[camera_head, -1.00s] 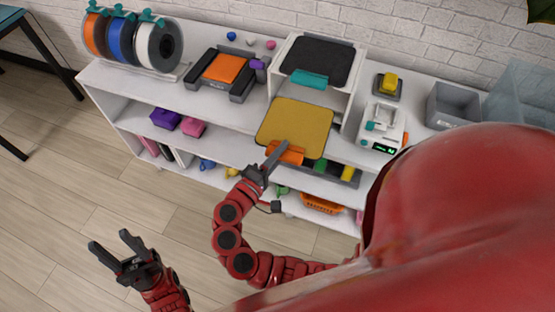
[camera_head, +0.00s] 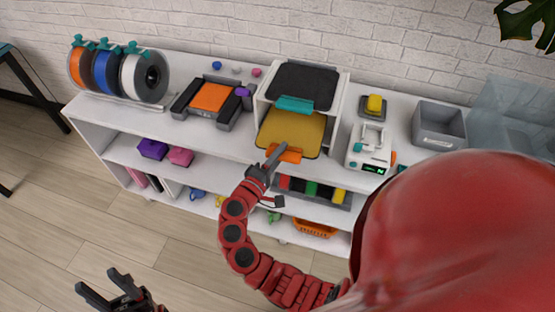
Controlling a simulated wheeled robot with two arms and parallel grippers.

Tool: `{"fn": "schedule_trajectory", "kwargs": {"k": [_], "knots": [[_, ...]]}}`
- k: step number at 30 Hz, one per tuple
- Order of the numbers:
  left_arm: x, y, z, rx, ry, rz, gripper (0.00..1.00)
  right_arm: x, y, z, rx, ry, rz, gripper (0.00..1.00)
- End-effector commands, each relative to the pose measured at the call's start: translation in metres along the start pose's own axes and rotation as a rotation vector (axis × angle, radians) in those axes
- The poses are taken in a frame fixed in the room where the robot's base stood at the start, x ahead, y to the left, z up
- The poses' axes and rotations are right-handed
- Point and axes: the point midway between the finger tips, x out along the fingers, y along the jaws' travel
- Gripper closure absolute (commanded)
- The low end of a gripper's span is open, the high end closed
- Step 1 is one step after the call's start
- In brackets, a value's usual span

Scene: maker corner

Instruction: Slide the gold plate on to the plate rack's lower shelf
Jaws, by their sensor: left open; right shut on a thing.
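The gold plate (camera_head: 292,131) is a flat square with an orange grip tab (camera_head: 284,154) on its front edge. My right gripper (camera_head: 276,157) is shut on the orange tab. The plate lies partly inside the lower opening of the white plate rack (camera_head: 263,101); its front part sticks out towards me. I cannot tell whether it rests on the lower shelf. A black plate (camera_head: 304,84) with a teal tab (camera_head: 295,104) lies on the rack's top. My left gripper (camera_head: 101,286) is open and empty over the floor at the lower left.
A printer with an orange bed (camera_head: 210,98) stands left of the rack, beyond it filament spools (camera_head: 145,76). Right of it are a white device with a green display (camera_head: 369,150), a yellow block (camera_head: 374,104) and a grey bin (camera_head: 439,125). My red body hides the lower right.

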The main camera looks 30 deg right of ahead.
Motion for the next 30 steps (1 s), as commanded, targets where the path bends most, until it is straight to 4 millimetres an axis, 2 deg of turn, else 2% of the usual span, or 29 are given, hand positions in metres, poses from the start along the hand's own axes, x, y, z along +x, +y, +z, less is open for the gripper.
{"fn": "schedule_trajectory", "kwargs": {"k": [30], "knots": [[-0.004,0.000,0.001,0.000,0.000,0.000,0.50,0.088,0.002,-0.022,0.004,-0.002,0.002,1.00]]}}
